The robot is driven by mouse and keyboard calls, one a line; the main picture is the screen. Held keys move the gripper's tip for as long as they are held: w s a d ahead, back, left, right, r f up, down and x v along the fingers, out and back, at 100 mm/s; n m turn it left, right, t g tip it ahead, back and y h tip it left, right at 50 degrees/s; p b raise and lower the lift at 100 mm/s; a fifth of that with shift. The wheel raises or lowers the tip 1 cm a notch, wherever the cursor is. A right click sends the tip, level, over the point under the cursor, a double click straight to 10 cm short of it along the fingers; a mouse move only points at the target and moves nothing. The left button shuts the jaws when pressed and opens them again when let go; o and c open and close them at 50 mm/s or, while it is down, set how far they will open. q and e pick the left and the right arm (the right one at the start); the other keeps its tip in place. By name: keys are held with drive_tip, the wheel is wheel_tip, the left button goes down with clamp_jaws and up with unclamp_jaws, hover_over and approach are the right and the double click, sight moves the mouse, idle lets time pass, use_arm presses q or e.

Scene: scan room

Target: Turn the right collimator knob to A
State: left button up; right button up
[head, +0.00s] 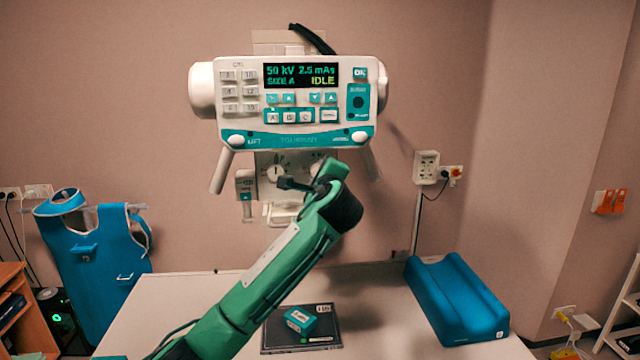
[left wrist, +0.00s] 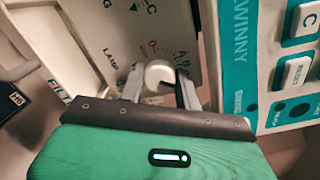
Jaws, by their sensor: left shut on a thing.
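The collimator panel (head: 263,160) hangs under the white and teal control head. It has a left knob (head: 275,172) and a right knob (head: 317,169), the latter mostly hidden behind my left gripper (head: 316,182). In the left wrist view, the pale round knob (left wrist: 160,73) sits between the two fingers of my left gripper (left wrist: 161,92), which is shut on it. The letters A and B are printed beside it; its pointer cannot be made out. My right gripper is not in view.
The control head (head: 300,140) is above the gripper; its display reads SIZE A and IDLE. Below is a white table (head: 380,300) with a dark plate (head: 275,340), a small teal box (head: 300,319) and a blue cushion (head: 455,300). A blue apron (head: 95,260) hangs at left.

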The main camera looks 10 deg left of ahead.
use_arm(q)
drive_tip(key=n+b, duration=0.3)
drive_tip(key=n, duration=0.2)
drive_tip(key=n+b, duration=0.3)
drive_tip(key=n, duration=0.2)
drive_tip(key=shift+f+h+b, duration=0.2)
drive_tip(key=shift+h+b, duration=0.1)
drive_tip(key=shift+h, duration=0.1)
drive_tip(key=shift+n, duration=0.3)
drive_tip(key=o, duration=1)
drive_tip(key=shift+r, duration=0.1)
